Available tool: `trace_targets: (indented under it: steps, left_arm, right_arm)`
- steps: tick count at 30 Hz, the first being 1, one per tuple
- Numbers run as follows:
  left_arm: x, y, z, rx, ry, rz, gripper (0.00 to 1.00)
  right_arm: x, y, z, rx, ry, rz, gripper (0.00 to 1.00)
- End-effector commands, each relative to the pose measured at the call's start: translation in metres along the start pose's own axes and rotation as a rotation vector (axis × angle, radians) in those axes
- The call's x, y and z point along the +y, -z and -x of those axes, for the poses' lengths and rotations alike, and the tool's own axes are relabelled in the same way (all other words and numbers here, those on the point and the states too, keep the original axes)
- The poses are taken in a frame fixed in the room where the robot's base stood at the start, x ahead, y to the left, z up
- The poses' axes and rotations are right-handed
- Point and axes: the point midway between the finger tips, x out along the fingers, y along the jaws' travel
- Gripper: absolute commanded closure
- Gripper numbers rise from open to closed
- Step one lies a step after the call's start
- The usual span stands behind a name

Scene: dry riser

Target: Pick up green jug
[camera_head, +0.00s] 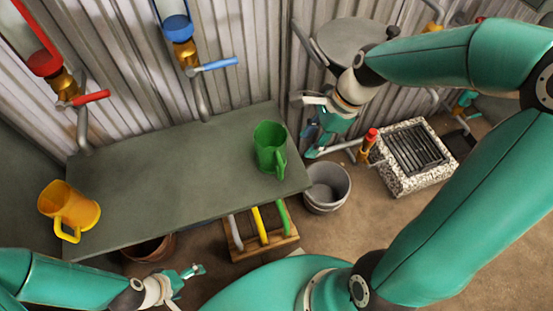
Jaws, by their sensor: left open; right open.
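The green jug (268,146) stands upright near the right end of the grey table (170,185). Its handle faces the lower right. My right gripper (316,140) is to the right of the jug, past the table's right end, apart from the jug, open and empty. My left gripper (192,272) is in front of the table near the bottom of the view, open and empty, far from the jug.
A yellow jug (70,207) stands at the table's left end. Pipes with a red valve handle (92,97) and a blue valve handle (219,64) rise behind the table. A grey bucket (327,187), a wooden rack (259,238) and a grated drain (414,150) are on the floor. The table's middle is clear.

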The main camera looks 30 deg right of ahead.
Motion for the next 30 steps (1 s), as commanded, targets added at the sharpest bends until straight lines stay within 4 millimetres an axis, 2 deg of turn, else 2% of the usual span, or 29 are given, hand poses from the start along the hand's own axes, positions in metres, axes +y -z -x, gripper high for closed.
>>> trace_targets:
  steps: [13,16,23,30]
  left_arm:
    - [-0.010,0.000,-0.027,0.000,0.000,0.000,0.09]
    - [-0.011,0.000,-0.030,0.000,0.000,0.000,0.09]
    - [-0.012,0.000,-0.034,0.000,0.000,0.000,0.09]
    - [-0.018,0.000,-0.050,0.000,0.000,0.000,0.09]
  right_arm:
    - [0.002,0.001,-0.090,0.000,-0.006,-0.001,0.55]
    - [0.001,0.000,-0.102,0.000,-0.004,0.000,0.55]
    - [0.001,0.000,-0.115,0.000,-0.002,0.000,0.55]
    - [0.002,-0.003,-0.149,0.000,-0.004,0.000,0.55]
